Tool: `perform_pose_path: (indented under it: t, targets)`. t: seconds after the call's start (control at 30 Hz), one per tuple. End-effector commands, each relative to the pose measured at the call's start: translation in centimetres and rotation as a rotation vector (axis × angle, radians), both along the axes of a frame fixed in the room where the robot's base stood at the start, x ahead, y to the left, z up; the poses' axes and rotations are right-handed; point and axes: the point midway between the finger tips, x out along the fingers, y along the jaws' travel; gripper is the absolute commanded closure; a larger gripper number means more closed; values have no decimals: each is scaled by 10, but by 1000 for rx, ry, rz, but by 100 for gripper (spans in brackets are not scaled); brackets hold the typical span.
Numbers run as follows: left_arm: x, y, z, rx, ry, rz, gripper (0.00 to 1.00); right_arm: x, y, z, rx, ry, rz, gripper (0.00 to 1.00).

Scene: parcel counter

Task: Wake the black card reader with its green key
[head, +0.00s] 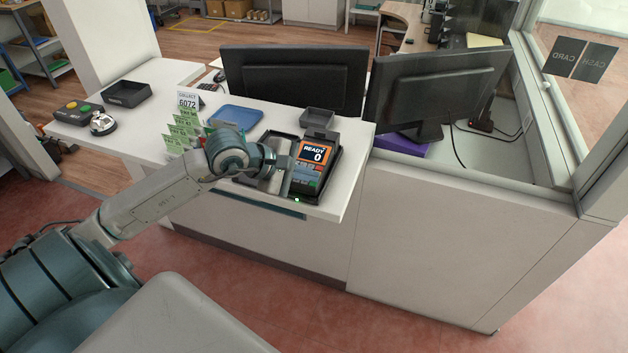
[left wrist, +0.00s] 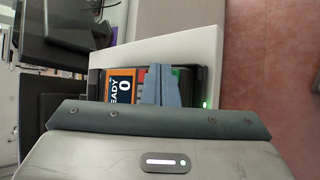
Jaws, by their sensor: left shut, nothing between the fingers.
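The black card reader (head: 331,160) stands near the front right corner of the white counter. Its orange-topped screen (head: 312,153) is lit and reads "READY 0", and a small green light glows at its front edge. In the left wrist view the screen (left wrist: 122,86) appears sideways. My left gripper (head: 286,186) is shut and empty, at the reader's left front side. In the left wrist view its closed fingers (left wrist: 160,82) cover part of the key area, with bits of red and green beside them. Whether they touch a key I cannot tell. My right gripper is not in view.
A dark grey tray (head: 318,118) sits behind the reader, and a blue tray (head: 236,115) lies farther left. Green cards (head: 184,130) and a "6072" sign (head: 188,101) stand left of my wrist. Two monitors (head: 295,80) stand behind the counter.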

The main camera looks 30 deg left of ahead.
Motion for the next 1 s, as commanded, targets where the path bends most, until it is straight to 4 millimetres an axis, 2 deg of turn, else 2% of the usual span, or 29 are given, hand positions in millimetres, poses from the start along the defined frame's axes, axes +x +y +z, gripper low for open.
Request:
perform_pose_path:
  t: [0.23,0.63,1.0]
  targets:
    - [-2,0,11,2,-1,-1,100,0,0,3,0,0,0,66]
    - [-3,-1,15,1,0,-1,100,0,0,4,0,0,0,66]
    - [-10,-2,49,2,-1,-2,100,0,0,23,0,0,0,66]
